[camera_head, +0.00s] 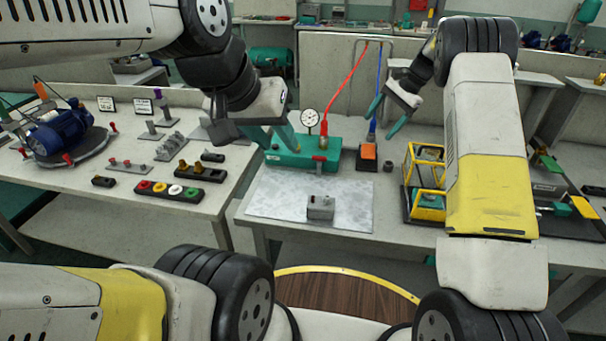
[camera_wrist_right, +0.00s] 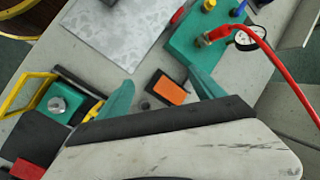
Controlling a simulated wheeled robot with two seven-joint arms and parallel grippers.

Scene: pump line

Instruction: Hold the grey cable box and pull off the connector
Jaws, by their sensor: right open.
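The grey cable box (camera_head: 320,208) is a small block on the bright metal sheet (camera_head: 275,208), near its front edge. Small dark parts show on its top; I cannot tell which is the connector. In the right wrist view the sheet (camera_wrist_right: 115,35) shows, with only a cut-off dark corner at the top edge that may be the box. My right gripper (camera_head: 386,115) is open and empty above the back of the table, behind and right of the box. My left gripper (camera_head: 275,136) hangs in front of the green pump block, behind and left of the box; its finger gap is unclear.
The green pump block (camera_head: 303,154) carries a gauge (camera_head: 310,118) and a red hose (camera_head: 347,85). An orange-and-black block (camera_head: 368,152) stands beside it, also between my fingers in the wrist view (camera_wrist_right: 170,91). A yellow frame fixture (camera_head: 427,203) stands right. Metal sheet around the box is clear.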

